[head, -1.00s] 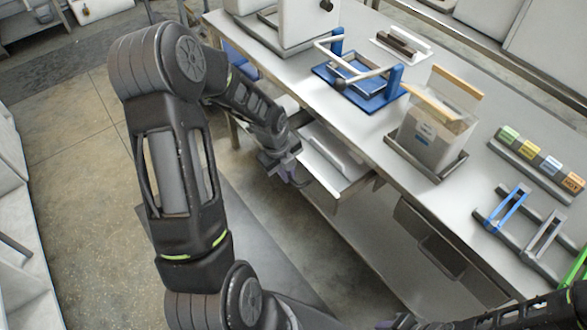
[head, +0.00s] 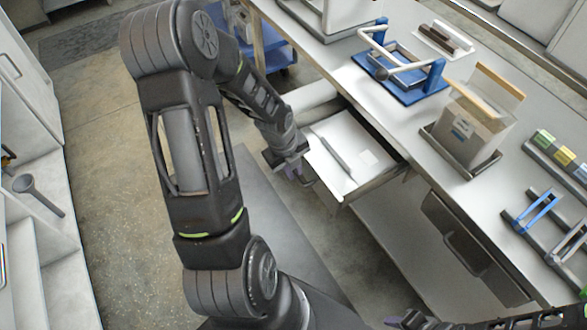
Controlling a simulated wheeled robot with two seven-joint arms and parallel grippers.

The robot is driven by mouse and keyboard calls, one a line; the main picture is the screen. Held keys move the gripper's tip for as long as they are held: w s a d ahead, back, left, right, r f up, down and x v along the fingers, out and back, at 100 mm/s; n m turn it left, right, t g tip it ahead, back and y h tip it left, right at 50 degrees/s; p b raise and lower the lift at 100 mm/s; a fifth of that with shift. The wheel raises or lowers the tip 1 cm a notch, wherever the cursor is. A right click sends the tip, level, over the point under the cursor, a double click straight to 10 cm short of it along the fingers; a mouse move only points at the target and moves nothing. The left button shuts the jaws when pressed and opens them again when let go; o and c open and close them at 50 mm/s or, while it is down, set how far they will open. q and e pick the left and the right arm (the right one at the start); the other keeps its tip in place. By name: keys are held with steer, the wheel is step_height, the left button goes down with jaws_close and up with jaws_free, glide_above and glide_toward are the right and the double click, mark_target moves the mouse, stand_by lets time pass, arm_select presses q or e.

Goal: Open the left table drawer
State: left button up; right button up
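The left table drawer (head: 366,160) is pulled out from under the white table (head: 400,125), and its inside shows. Only a bit of my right arm shows at the bottom right; my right gripper (head: 408,318) is at the lower edge, partly cut off.
A second drawer (head: 455,240) under the table, further right, is shut. On the table stand a blue frame with a white handle (head: 405,70), a grey box with cardboard flaps (head: 470,115) and coloured blocks (head: 560,155). Shelving (head: 40,200) stands at the left, with floor between.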

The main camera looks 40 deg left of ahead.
arm_select(q)
steer(key=o, duration=0.4)
steer(key=shift+c, duration=0.2)
steer(key=shift+r, duration=0.1)
step_height(320, 180, up, 8)
steer(key=s, duration=0.1)
steer(key=shift+s+a+f, duration=0.2)
steer(key=shift+f, duration=0.05)
stand_by(0.3)
